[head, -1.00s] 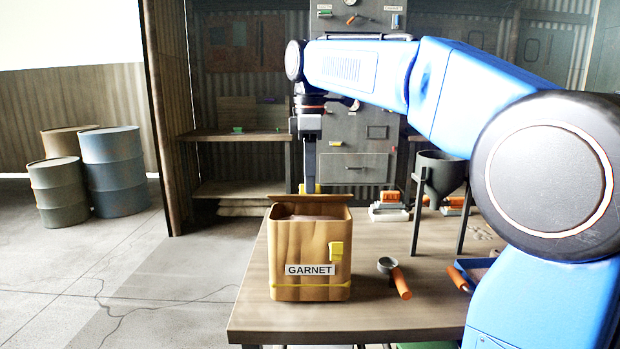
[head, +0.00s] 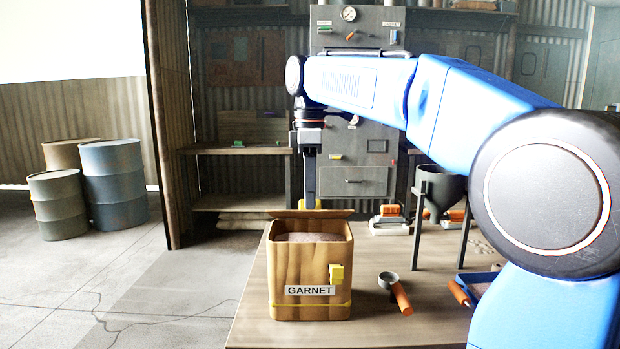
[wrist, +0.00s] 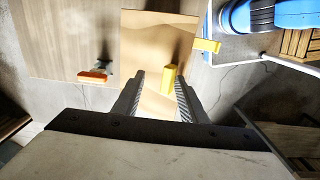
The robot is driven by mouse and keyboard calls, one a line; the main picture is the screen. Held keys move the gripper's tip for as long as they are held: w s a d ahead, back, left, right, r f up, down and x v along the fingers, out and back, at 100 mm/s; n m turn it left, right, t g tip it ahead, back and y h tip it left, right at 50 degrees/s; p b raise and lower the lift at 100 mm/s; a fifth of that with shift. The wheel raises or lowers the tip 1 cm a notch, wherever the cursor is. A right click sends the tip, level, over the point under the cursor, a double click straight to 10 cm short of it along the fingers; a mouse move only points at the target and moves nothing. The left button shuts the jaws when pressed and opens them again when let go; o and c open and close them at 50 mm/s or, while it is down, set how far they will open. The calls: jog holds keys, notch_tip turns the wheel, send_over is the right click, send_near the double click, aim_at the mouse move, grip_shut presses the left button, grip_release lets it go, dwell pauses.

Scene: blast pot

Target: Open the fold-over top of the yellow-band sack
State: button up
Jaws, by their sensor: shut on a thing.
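The tan sack (head: 295,268), labelled GARNET and with a yellow band low around it, stands upright on the table. Its top is open at the front, and grainy grey-brown contents (head: 310,238) show inside. The fold-over top (head: 312,214) is lifted at the back rim; its tan panel (wrist: 152,40) fills the middle of the wrist view. My gripper (head: 311,204) is at this flap, shut on a yellow tab (wrist: 169,78), which shows between the fingers. The fingertips are partly hidden behind the flap in the head view.
A scoop with an orange handle (head: 401,298) lies on the table (head: 370,335) right of the sack. A blue tray (head: 482,283) is at the right. Drums stand on the floor at left.

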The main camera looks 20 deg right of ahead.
notch_tip(320, 180, up, 12)
dwell(0.5)
jog(key=shift+s+f, duration=0.15)
